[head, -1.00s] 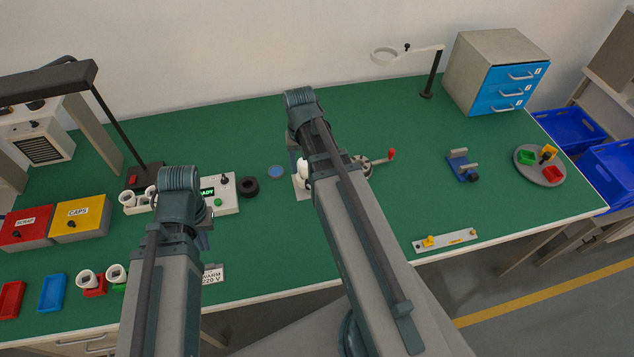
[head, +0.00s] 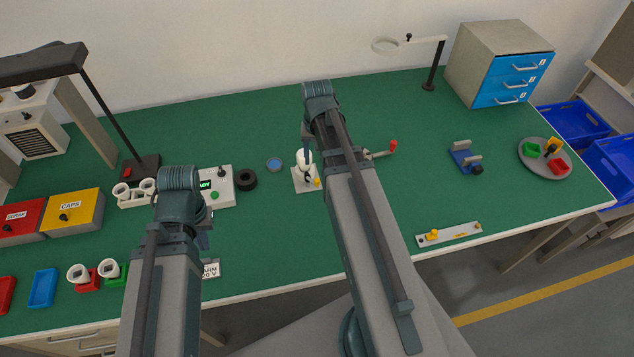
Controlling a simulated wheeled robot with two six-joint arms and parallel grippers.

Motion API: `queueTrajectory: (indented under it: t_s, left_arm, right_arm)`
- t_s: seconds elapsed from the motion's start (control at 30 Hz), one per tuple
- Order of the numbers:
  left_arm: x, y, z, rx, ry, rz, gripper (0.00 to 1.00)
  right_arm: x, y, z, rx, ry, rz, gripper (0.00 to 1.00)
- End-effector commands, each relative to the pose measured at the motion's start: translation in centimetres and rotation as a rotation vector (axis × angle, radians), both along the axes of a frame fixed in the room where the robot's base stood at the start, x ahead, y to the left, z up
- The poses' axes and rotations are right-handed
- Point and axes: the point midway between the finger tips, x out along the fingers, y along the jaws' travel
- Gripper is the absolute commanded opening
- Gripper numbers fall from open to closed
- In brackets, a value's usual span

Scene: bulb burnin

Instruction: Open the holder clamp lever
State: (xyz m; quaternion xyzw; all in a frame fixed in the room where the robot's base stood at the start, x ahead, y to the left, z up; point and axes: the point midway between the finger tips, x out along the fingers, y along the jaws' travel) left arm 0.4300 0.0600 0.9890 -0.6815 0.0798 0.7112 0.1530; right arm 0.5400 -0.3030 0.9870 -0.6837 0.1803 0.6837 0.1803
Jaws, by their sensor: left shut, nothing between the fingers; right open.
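A white bulb (head: 304,158) stands upright in a small pale holder (head: 300,187) near the middle of the bench. A red-knobbed lever (head: 392,146) sticks out to the right from behind my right arm. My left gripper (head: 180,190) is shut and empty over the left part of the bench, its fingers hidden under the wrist.
A box with a green display (head: 222,188), a black ring (head: 246,180) and a blue disc (head: 274,164) lie left of the holder. A blue clamp-like stand (head: 464,158), a round grey tray (head: 540,170) and a pale strip (head: 447,235) are at right.

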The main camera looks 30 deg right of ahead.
Motion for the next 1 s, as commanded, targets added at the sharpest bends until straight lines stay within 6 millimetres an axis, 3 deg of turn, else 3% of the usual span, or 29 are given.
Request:
queueTrajectory:
  t_s: [0.03, 0.53, 0.7, 1.0]
  left_arm:
    - [0.0, 0.0, -1.5, 0.0, 0.0, 0.0, 0.0]
    - [0.0, 0.0, -8.3, 0.0, 0.0, 0.001, 0.0]
    - [0.0, 0.0, -9.4, 0.0, 0.0, 0.001, 0.0]
    - [0.0, 0.0, -9.3, 0.0, 0.0, 0.001, 0.0]
  right_arm:
    - [0.0, 0.0, -1.5, 0.0, 0.0, 0.0, 0.55]
    - [0.0, 0.0, -8.3, 0.0, 0.0, 0.0, 0.55]
    - [0.0, 0.0, -9.4, 0.0, 0.0, 0.0, 0.55]
    - [0.0, 0.0, -9.3, 0.0, 0.0, 0.0, 0.55]
